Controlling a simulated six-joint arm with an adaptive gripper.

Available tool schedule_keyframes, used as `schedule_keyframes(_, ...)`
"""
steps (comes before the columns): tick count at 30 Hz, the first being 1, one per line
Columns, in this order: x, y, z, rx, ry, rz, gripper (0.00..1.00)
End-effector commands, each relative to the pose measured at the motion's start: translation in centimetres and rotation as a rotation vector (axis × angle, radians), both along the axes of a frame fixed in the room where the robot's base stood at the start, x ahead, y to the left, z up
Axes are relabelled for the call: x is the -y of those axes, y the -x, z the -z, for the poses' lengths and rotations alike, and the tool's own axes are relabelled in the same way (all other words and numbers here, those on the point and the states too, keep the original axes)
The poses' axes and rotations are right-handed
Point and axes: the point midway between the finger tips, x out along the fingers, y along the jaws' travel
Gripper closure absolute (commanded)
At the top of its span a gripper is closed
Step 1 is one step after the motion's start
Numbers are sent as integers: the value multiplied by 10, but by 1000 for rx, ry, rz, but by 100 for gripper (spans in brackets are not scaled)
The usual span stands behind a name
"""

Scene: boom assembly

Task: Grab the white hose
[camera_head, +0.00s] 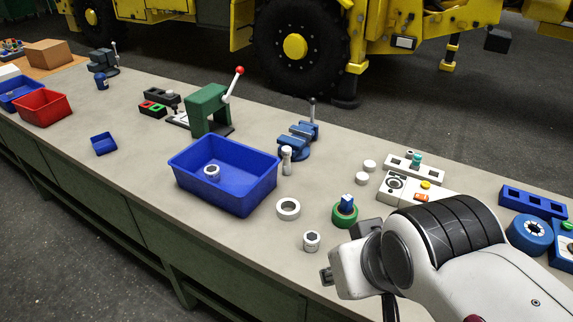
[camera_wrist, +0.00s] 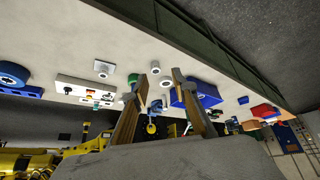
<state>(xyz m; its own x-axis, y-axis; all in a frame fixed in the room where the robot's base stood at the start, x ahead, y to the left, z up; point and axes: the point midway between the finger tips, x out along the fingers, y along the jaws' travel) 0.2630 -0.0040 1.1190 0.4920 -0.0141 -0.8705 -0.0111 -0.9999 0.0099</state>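No long hose shows; several short white tube-like pieces stand on the bench. One with a dark hole (camera_head: 311,241) stands near the front edge. A wider white ring (camera_head: 288,209) lies left of and behind it. Another white ring (camera_head: 212,171) is inside the blue bin (camera_head: 190,185). I cannot tell which is the white hose. My gripper (camera_wrist: 159,78) is open and empty in the wrist view; white pieces appear beyond its fingertips, apart from them.
A green ring with a blue piece (camera_head: 345,214) stands right of the white pieces. A white panel (camera_head: 408,190), blue vise (camera_head: 298,138) and green press (camera_head: 208,108) stand farther back. Bare bench lies left of the bin, around a small blue tray (camera_head: 104,144).

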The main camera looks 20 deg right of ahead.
Motion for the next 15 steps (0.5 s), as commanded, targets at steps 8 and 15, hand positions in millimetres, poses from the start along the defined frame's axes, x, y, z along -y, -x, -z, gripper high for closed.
schedule_keyframes(8, 13, -58, -12, 59, 29, 25, 73)
schedule_keyframes(15, 25, -115, -20, 121, 54, 39, 73)
